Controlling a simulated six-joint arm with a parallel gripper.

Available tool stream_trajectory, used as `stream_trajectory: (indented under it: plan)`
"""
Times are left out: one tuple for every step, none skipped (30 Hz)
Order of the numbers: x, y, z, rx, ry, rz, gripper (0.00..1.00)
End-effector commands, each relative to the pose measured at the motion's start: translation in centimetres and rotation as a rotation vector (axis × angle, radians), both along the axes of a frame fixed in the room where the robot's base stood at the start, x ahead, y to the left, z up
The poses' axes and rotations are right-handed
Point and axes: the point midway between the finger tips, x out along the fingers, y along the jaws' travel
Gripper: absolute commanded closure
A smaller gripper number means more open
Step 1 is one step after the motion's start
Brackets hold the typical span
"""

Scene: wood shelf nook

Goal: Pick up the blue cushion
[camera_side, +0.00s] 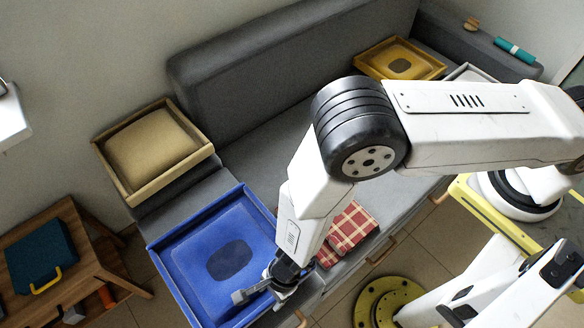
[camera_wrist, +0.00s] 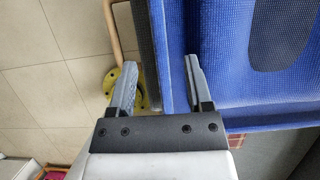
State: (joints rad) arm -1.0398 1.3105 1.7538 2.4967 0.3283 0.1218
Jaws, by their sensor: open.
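The blue cushion (camera_side: 228,260) has a dark oval patch and lies flat in a blue tray (camera_side: 196,213) at the near end of the grey sofa. My gripper (camera_side: 258,292) is at the tray's front right side, pointing down-left, with its jaws open and empty. In the wrist view my gripper (camera_wrist: 160,64) has its fingers apart near the tray's edge (camera_wrist: 174,60). The right finger overlaps the blue tray edge and the left finger is outside it. The cushion (camera_wrist: 235,70) fills the right of that view. I cannot tell whether a finger touches the tray.
A tan cushion (camera_side: 152,152) in a wooden tray and a yellow cushion (camera_side: 400,62) in a yellow tray sit on the sofa (camera_side: 290,60). Red plaid cushions (camera_side: 349,226) lie beside my forearm. A wooden table (camera_side: 75,235) holds a teal item (camera_side: 40,258) at left.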

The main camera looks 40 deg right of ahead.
Motion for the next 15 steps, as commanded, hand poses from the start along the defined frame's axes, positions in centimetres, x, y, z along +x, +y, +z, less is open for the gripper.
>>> stream_trajectory:
  plan:
    - [0.0, 0.0, 0.0, 0.000, 0.000, 0.000, 0.35]
    - [0.0, 0.0, 0.0, 0.000, 0.000, 0.000, 0.35]
    - [0.0, 0.0, -0.1, 0.000, 0.000, 0.000, 0.35]
    - [0.0, 0.1, -0.2, 0.000, 0.000, 0.000, 0.35]
    - [0.0, 0.1, -0.3, -0.001, 0.000, 0.000, 0.35]
    - [0.0, 0.2, -0.4, 0.000, 0.000, 0.000, 0.35]
    - [0.0, 0.3, -0.6, 0.000, 0.000, 0.000, 0.35]
    - [0.0, 0.3, -0.8, 0.000, 0.000, 0.001, 0.35]
    - [-0.1, 0.5, -1.0, 0.000, 0.001, 0.001, 0.35]
    - [-0.1, 0.5, -1.3, -0.001, 0.001, 0.001, 0.35]
    - [-0.1, 0.6, -1.6, -0.001, 0.001, 0.001, 0.35]
    - [-0.1, 0.8, -1.9, -0.001, 0.000, 0.002, 0.35]
    - [-0.1, 0.9, -2.2, -0.001, 0.000, 0.002, 0.35]
    - [-0.1, 1.0, -2.5, -0.001, 0.000, 0.002, 0.35]
    - [-0.1, 1.2, -2.8, -0.001, 0.000, 0.002, 0.35]
